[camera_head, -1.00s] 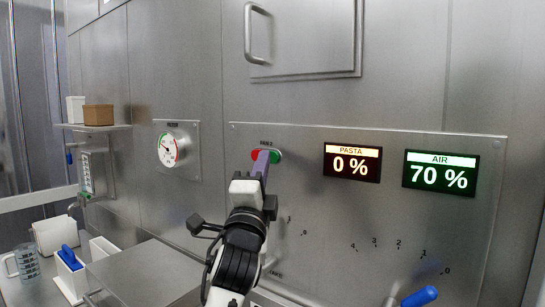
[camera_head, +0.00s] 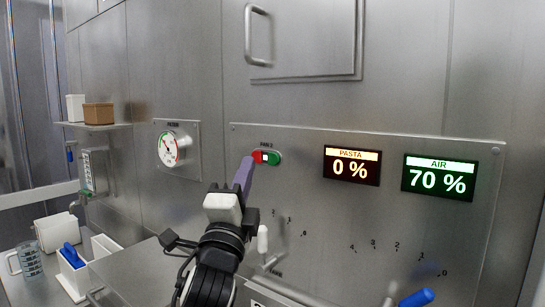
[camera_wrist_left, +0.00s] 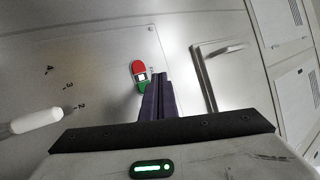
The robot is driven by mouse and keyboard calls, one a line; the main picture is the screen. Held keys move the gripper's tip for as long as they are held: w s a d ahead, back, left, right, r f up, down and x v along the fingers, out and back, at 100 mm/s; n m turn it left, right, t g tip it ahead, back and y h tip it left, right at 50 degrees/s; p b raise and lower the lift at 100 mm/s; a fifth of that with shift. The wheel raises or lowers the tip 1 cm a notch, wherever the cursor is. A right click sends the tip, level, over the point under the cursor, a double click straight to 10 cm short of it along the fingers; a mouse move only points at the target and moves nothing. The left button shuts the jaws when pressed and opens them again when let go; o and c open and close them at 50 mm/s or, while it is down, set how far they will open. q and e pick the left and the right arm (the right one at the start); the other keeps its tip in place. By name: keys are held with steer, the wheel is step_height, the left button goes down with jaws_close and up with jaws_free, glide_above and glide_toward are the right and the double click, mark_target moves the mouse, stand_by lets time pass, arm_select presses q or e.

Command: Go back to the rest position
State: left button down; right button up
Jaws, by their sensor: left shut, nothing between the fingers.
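My left gripper (camera_head: 246,164) is shut, with nothing between its purple fingers. In the head view it points up at the steel control panel (camera_head: 320,220), its tips just left of and below the red and green button plate (camera_head: 266,157). In the left wrist view the shut fingers (camera_wrist_left: 160,80) lie beside the same button plate (camera_wrist_left: 139,74), covering part of its green end. I cannot tell the exact gap between the tips and the panel. My right gripper is in neither view.
The panel carries a pasta display (camera_head: 352,166) at 0 % and an air display (camera_head: 440,177) at 70 %. A white-handled lever (camera_head: 262,240) and a blue-handled lever (camera_head: 417,298) stick out below. A round gauge (camera_head: 173,149) and a shelf (camera_head: 93,126) are left. A door handle (camera_head: 250,35) sits above.

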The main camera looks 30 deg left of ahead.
arm_select(q)
steer(key=shift+f, duration=0.1)
stand_by(0.7)
steer(key=s+d+f+n+g+h, duration=0.1)
steer(key=d+f+n+g+h, duration=0.25)
steer(key=f, duration=1.35)
steer(key=d+f+g+h, duration=0.2)
steer(key=d+f+h, duration=0.3)
steer(key=f, duration=1.2)
steer(key=s+d+f+n+g+h, duration=0.1)
steer(key=s+d+f+n+g, duration=0.3)
steer(key=s+f, duration=0.8)
steer(key=s+d+f+n+g+h, duration=0.1)
steer(key=s+d+f+n+g, duration=0.2)
steer(key=s+f, duration=1)
steer(key=d+f+n, duration=0.1)
steer(key=d, duration=0.1)
steer(key=shift+d+f+g+h, duration=0.35)
